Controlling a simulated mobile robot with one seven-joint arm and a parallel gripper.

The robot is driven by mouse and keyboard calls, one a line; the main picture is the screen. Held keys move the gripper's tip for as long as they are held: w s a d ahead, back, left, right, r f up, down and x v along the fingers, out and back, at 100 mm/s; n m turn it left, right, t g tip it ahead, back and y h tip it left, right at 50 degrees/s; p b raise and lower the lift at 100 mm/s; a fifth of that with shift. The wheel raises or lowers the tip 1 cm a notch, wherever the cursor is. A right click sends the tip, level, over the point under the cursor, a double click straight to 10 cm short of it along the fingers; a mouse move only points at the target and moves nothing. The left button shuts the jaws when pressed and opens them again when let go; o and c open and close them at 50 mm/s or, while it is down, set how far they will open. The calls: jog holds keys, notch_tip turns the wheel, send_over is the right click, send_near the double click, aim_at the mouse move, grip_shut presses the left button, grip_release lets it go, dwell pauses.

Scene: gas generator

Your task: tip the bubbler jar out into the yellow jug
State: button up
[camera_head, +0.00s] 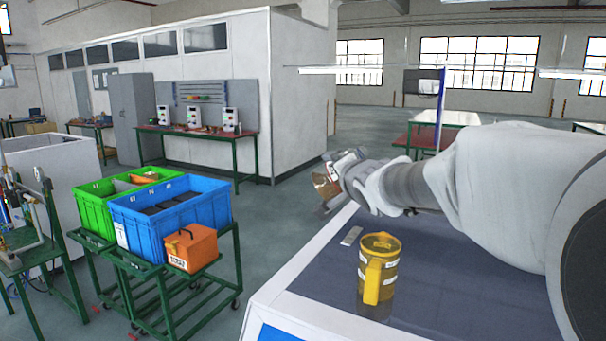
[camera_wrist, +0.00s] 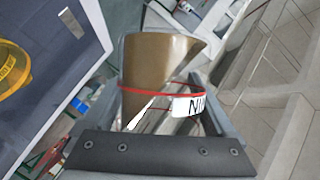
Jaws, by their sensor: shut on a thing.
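My gripper (camera_head: 338,176) is shut on the bubbler jar (camera_head: 324,187), out past the far left edge of the bench. In the wrist view the jar (camera_wrist: 158,65) is brownish, with a red band and a white label partly hidden, and it sits between the fingers. It looks tilted in the head view; its contents cannot be made out clearly. The yellow jug (camera_head: 379,262) stands upright on the dark bench top, nearer than the gripper and to its right. It also shows at the left edge of the wrist view (camera_wrist: 14,62). Jar and jug are apart.
A small pale plate (camera_head: 351,236) lies on the bench (camera_head: 440,285) beside the jug. A green cart with a green crate (camera_head: 95,205), a blue crate (camera_head: 152,232) and an orange scrap box (camera_head: 192,249) stands left of the bench. Floor shows between them.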

aim_at(348, 151)
jog(key=shift+d+r+m+t+y, duration=0.2)
jog(key=shift+r+m+t+y, duration=0.35)
jog(key=shift+r+m, duration=0.8)
jog(key=shift+d+r+m+p, duration=0.1)
jog(key=shift+m+p, duration=0.35)
jog(key=shift+s+d+r+m+t+p, duration=0.1)
jog(key=shift+r+m+t+p, duration=0.15)
jog(key=shift+m+t+p, duration=0.15)
jog(key=shift+d+r+m+p, duration=0.1)
jog(key=shift+r+m+p, duration=0.1)
jog(key=shift+m+p, duration=0.1)
jog(key=shift+s+d+r+m+t+p, duration=0.1)
jog(key=shift+d+r+m+t+p, duration=0.3)
jog(key=shift+m, duration=0.6)
jog(key=shift+r, duration=0.1)
jog(key=shift+r+p, duration=0.15)
jog(key=shift+p, duration=0.6)
